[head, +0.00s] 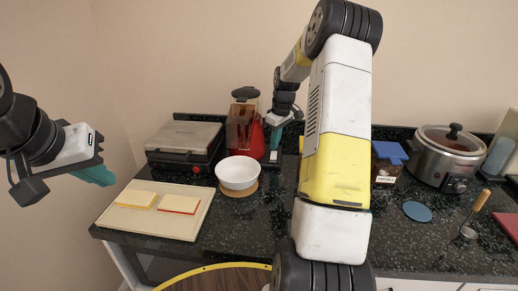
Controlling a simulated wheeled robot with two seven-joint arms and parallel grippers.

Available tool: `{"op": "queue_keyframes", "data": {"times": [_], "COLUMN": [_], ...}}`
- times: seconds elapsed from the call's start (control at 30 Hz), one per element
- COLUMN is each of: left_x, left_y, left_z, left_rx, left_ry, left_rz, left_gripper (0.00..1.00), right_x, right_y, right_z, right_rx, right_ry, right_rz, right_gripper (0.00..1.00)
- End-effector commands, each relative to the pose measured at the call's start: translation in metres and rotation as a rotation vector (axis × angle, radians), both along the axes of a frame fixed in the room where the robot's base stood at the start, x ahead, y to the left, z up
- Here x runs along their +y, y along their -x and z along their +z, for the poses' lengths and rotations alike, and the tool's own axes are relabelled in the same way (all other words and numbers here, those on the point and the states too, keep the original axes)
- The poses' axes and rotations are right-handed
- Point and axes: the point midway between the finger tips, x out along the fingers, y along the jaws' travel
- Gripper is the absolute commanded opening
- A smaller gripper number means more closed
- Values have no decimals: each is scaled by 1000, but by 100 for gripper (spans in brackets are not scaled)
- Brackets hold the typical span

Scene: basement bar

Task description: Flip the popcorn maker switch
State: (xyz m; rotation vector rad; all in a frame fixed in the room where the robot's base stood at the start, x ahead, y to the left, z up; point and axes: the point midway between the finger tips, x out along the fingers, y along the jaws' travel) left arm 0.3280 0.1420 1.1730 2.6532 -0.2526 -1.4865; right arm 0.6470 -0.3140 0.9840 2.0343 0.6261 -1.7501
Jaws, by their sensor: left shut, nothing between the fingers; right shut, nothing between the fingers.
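The red popcorn maker (236,137) with a dark translucent top stands on the black counter against the wall. A small dark part with a light patch (273,156) sits at its lower right; I cannot tell whether it is the switch. My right gripper (274,141) is shut and empty, pointing down just right of the popcorn maker, above this part. Whether it touches anything is unclear. My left gripper (108,180) is shut and empty, in the air at the left, away from the popcorn maker.
A white bowl (237,174) stands in front of the popcorn maker. A closed grill (184,143) and a cream board (181,222) with yellow and red-edged pieces lie left. A slow cooker (447,155) and blue coaster (417,211) are right. My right arm hides the middle counter.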

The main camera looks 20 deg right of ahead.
Motion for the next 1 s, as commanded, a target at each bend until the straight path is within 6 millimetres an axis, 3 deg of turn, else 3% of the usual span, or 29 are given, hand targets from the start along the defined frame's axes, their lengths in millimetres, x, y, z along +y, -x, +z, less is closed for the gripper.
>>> {"op": "queue_keyframes", "data": {"times": [1.0], "left_x": [0], "left_y": [0], "left_z": [0], "left_rx": [0], "left_ry": [0], "left_rz": [0], "left_gripper": [0], "right_x": [0], "right_y": [0], "right_z": [-14], "right_rx": [0], "right_ry": [0], "right_rz": [0], "right_gripper": [0]}}
